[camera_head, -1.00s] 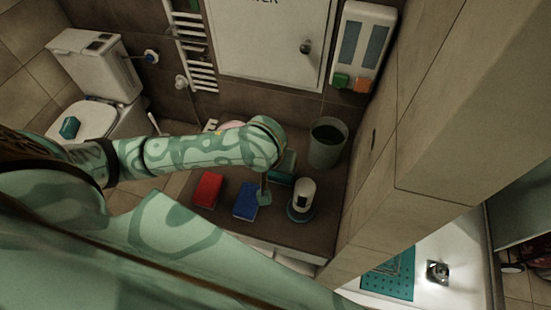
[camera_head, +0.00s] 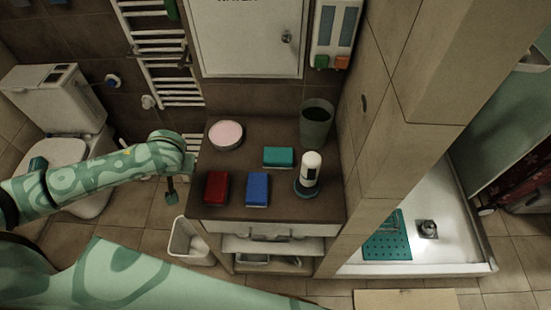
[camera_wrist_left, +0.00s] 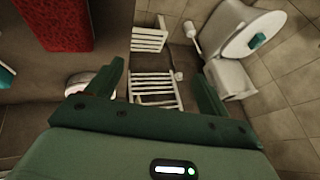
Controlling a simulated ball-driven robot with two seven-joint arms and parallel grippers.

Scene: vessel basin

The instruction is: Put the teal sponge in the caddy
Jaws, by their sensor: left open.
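The teal sponge (camera_head: 279,157) lies on the dark counter, behind the blue sponge and left of the white bottle. A grey-green open-topped container (camera_head: 316,123) stands upright at the counter's back right; I cannot tell whether it is the caddy. My left gripper (camera_head: 171,194) is left of the counter, well apart from the teal sponge. In the left wrist view its fingers (camera_wrist_left: 157,72) are spread with nothing between them. A teal patch (camera_wrist_left: 5,76) shows at that view's left edge, too cut off to name. My right gripper is out of view.
A red sponge (camera_head: 216,187), a blue sponge (camera_head: 257,188), a white bottle (camera_head: 310,172) and a pink-topped round dish (camera_head: 226,134) stand on the counter (camera_head: 280,213). A wall dispenser (camera_head: 334,35) hangs behind. A white bin (camera_head: 190,241) stands on the floor, and a towel rail (camera_head: 160,60) is at left.

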